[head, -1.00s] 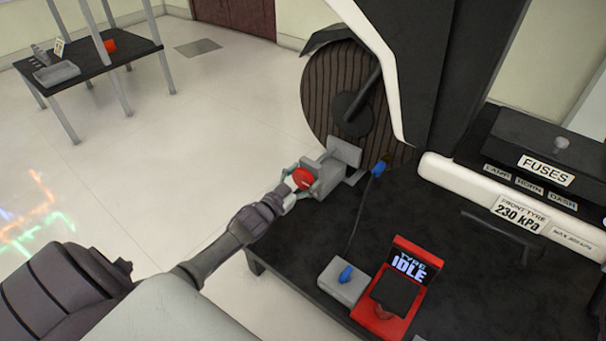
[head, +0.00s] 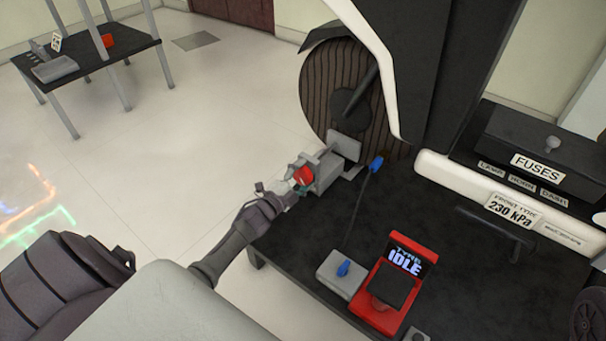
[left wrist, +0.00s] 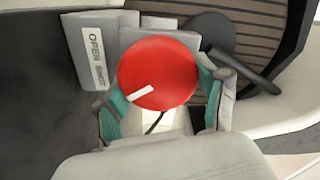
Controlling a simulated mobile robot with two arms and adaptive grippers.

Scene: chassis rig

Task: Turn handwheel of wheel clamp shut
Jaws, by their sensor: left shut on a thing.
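The wheel clamp (head: 325,168) is a grey block at the front tyre, on the left edge of the dark table. Its red handwheel (head: 304,176) faces my left arm. In the left wrist view the handwheel (left wrist: 158,74) is a red disc with a white mark pointing to the lower left. A plate lettered "OPEN" and "SHUT" (left wrist: 90,48) stands beside it. My left gripper (head: 297,184) is shut on the handwheel, with teal-padded fingers on both sides of it in the left wrist view (left wrist: 160,100). My right gripper is not in view.
The large ribbed tyre (head: 345,95) stands behind the clamp. A red gauge reading "TYRE IDLE" (head: 385,285), a grey box with a blue fitting (head: 335,272) and a blue-ended hose (head: 376,163) are on the table. Open floor lies to the left.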

